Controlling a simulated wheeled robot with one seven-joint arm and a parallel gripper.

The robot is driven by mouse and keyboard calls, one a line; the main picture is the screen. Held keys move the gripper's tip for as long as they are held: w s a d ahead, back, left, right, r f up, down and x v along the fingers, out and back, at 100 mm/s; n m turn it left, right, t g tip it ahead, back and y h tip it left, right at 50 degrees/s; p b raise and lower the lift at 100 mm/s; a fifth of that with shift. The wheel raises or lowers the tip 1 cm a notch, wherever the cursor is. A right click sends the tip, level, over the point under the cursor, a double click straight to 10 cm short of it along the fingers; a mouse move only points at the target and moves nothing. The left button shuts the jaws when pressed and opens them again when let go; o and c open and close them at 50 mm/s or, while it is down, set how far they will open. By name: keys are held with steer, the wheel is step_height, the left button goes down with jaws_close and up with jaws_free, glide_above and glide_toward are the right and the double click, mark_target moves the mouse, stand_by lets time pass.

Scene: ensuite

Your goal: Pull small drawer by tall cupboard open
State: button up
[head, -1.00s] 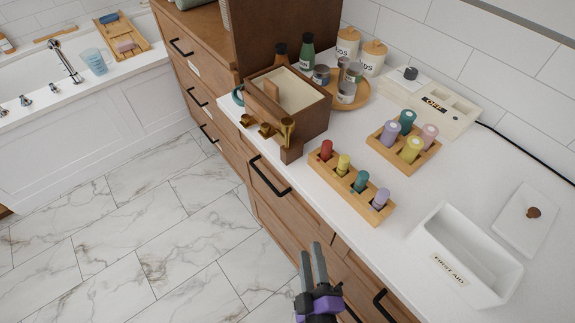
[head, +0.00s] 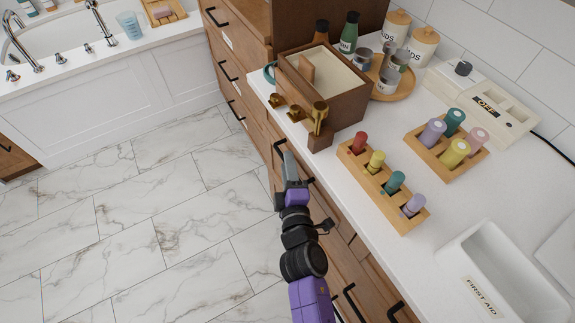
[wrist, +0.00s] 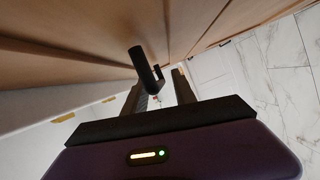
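The small wooden drawer (head: 330,203) is under the white counter, beside the tall cupboard (head: 247,38). It looks shut. Its black bar handle (head: 308,174) is partly hidden behind my gripper (head: 289,163) in the head view. In the wrist view, the handle (wrist: 146,68) juts from the wooden front, close to the left finger and around the gap between the fingers. My gripper (wrist: 160,93) is open, its fingers apart. I cannot tell whether a finger touches the handle.
More handled drawers are below and to the right. The marble floor (head: 150,220) at the left is clear.

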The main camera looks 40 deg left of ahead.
steer(key=shift+w+a, duration=0.3)
steer(key=shift+c, duration=0.4)
jaws_close()
stand_by(0.9)
